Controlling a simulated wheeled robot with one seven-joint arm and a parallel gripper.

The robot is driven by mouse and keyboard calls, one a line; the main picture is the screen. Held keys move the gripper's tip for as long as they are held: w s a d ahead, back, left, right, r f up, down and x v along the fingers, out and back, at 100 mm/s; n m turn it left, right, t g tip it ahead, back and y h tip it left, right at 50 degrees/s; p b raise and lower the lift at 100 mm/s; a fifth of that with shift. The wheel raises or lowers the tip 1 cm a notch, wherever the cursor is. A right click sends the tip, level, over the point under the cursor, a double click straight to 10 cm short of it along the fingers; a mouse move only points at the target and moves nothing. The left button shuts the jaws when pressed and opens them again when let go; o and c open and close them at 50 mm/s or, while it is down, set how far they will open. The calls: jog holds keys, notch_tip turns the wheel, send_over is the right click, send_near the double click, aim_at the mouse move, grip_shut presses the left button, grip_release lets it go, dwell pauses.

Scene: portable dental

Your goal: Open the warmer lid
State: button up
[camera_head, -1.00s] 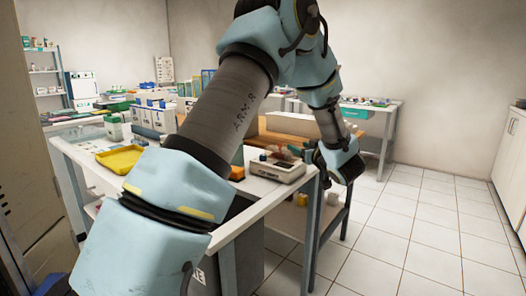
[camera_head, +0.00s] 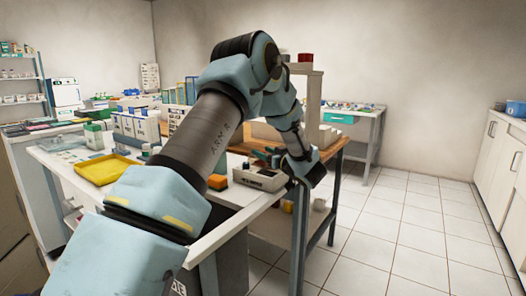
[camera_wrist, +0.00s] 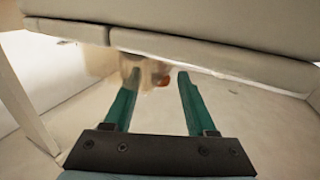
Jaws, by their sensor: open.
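A small white box-shaped device (camera_head: 262,180) with dark lettering on its front stands at the near right corner of the white table; it may be the warmer. My gripper (camera_wrist: 159,74) is open, with two green fingers apart and nothing clearly held between them. In the head view my wrist is close to the right side of this device, and the fingers are largely hard to make out. In the wrist view a large beige body (camera_wrist: 215,25) with a seam fills the top, very close to the fingertips. I cannot tell whether they touch it, or which part is the lid.
A yellow tray (camera_head: 107,168) lies on the left of the white table, with white boxes (camera_head: 137,126) behind it. A wooden-topped table (camera_head: 330,147) stands beyond my wrist. White cabinets (camera_head: 505,165) line the right wall. The tiled floor (camera_head: 400,230) between is clear.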

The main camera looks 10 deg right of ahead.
jog(key=shift+w+a, duration=0.1)
jog(key=shift+w, duration=0.15)
grip_shut()
dwell(0.3)
dwell(0.9)
